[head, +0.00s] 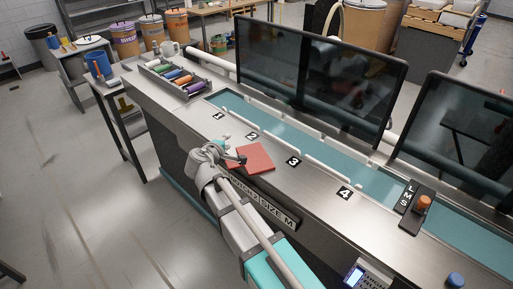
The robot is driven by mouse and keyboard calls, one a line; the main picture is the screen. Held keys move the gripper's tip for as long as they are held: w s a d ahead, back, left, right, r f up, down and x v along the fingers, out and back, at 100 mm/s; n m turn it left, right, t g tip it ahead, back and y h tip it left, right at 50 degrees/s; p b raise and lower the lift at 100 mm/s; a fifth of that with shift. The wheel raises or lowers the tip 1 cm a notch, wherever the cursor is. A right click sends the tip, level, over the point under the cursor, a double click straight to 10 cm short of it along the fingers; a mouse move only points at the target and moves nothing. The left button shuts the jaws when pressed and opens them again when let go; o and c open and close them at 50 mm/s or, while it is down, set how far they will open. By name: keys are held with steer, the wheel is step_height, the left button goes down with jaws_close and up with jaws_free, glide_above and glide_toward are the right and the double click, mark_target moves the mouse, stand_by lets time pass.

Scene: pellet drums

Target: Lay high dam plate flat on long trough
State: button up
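A flat red-orange plate (260,159), which may be the high dam plate, is at the counter's front edge, between the "2" and "3" labels. I cannot tell whether it rests on the counter or is just above it. My gripper (237,157) is at the plate's left edge. Its fingertips are small and partly hidden, so their grip on the plate is unclear. The long trough (338,157) is a teal-floored channel behind the numbered labels, beyond the plate. White strips run along its near edge. Its far side is partly hidden by the dark screens.
Two dark framed screens (318,75) stand over the trough's far side. A rack of coloured rolls (174,77) is at the counter's left end. A black "LMS" panel with an orange knob (423,203) stands right. The steel counter near "4" is clear (318,182).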

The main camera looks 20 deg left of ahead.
steer(key=shift+s+r+p, duration=0.25)
steer(key=shift+r+p, duration=0.1)
steer(key=shift+r, duration=0.2)
steer(key=shift+s+r+p, duration=0.2)
steer(key=shift+r+p, duration=0.15)
steer(key=shift+r, duration=0.2)
steer(key=shift+s, duration=0.1)
